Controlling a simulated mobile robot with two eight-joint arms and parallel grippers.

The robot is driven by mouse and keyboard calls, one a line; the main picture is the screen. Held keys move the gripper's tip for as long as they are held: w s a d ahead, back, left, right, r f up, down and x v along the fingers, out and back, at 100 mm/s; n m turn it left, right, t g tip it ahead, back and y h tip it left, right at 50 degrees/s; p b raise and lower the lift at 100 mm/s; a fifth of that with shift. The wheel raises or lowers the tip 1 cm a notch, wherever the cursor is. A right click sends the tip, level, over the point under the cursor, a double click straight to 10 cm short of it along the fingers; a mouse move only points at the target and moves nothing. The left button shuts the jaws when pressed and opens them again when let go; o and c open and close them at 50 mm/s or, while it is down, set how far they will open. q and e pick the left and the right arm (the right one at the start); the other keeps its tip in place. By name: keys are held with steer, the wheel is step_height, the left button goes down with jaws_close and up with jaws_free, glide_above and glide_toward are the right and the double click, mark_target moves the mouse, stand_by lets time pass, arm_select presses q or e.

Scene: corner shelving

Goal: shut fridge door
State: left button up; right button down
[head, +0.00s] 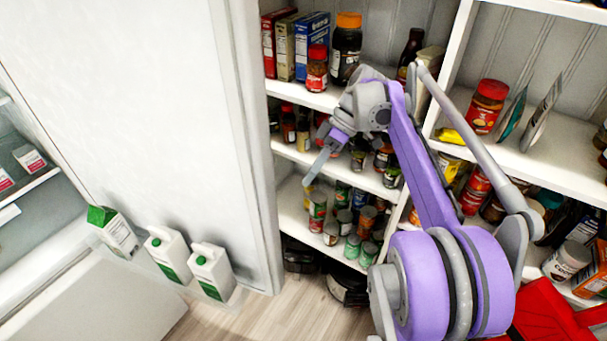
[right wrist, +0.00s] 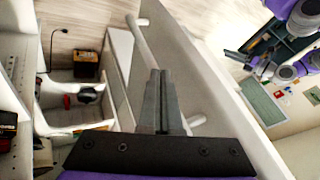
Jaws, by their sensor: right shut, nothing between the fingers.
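The white fridge door (head: 150,100) stands open in the head view, its inner side towards me. Its free edge is close to the shelving on the right. In the right wrist view the door (right wrist: 215,75) runs diagonally, with a white bar handle (right wrist: 145,45) on its outer face. My right gripper (head: 308,180) is shut and empty, just right of the door edge and in front of the shelves. In the right wrist view its closed fingers (right wrist: 160,75) overlap the handle; I cannot tell whether they touch it. My left gripper does not show clearly.
The fridge interior (head: 28,215) opens at the left. Several milk cartons (head: 210,268) stand low along the door's inner side. The corner shelves (head: 330,100) hold jars, boxes and cans close to my right arm. A strip of wooden floor (head: 270,315) is clear.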

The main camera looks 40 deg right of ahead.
steer(key=s+a+f, duration=0.1)
steer(key=a+f, duration=0.5)
steer(key=a, duration=0.1)
steer(key=shift+s+a, duration=0.4)
